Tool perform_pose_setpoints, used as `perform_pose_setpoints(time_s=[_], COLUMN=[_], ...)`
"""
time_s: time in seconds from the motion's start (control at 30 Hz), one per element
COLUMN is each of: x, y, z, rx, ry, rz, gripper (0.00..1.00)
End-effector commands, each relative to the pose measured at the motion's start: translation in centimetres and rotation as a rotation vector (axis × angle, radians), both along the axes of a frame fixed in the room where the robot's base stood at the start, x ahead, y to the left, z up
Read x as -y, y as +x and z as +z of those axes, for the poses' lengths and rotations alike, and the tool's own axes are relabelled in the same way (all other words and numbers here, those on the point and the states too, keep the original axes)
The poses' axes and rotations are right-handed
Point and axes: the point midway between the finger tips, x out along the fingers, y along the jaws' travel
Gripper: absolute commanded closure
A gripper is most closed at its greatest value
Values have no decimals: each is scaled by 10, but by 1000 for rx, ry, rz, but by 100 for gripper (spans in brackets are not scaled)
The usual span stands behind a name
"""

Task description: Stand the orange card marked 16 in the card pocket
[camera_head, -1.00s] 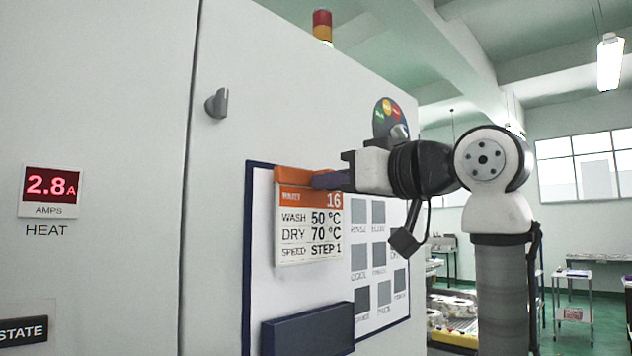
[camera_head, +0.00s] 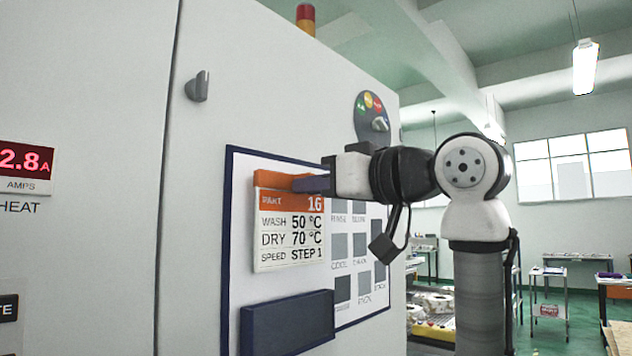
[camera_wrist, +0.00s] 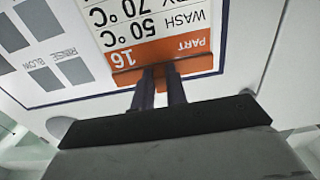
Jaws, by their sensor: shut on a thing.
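The orange-topped card marked 16 (camera_head: 288,236) hangs upright in the head view, its white face reading WASH 50, DRY 70, STEP 1. My gripper (camera_head: 312,184) is shut on the card's orange top edge. In the wrist view the card (camera_wrist: 160,25) shows upside down, with the gripper's two fingers (camera_wrist: 160,80) at its orange edge. The dark blue card pocket (camera_head: 288,322) is on the panel below the card. The card's lower edge is above the pocket and apart from it in the picture. The inside of the pocket is hidden.
A white board with a blue border (camera_head: 240,200) lies behind the card, with several grey squares (camera_head: 340,245) to its right. A grey knob (camera_head: 197,86) and a round coloured dial (camera_head: 371,115) stick out from the cabinet face above.

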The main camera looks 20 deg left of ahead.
Motion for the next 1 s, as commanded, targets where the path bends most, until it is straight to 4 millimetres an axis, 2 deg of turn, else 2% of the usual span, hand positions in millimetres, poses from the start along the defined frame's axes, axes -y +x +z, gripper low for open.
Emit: perform_pose_setpoints(time_s=[0.03, 0.1, 0.3, 1.0], x=[0, 0, 0, 0], y=[0, 0, 0, 0], z=[-10, -17, -29, -30], rx=[0, -1, 0, 0], ry=[1, 1, 1, 1], rz=[0, 0, 0, 0], gripper=[100, 100, 100, 100])
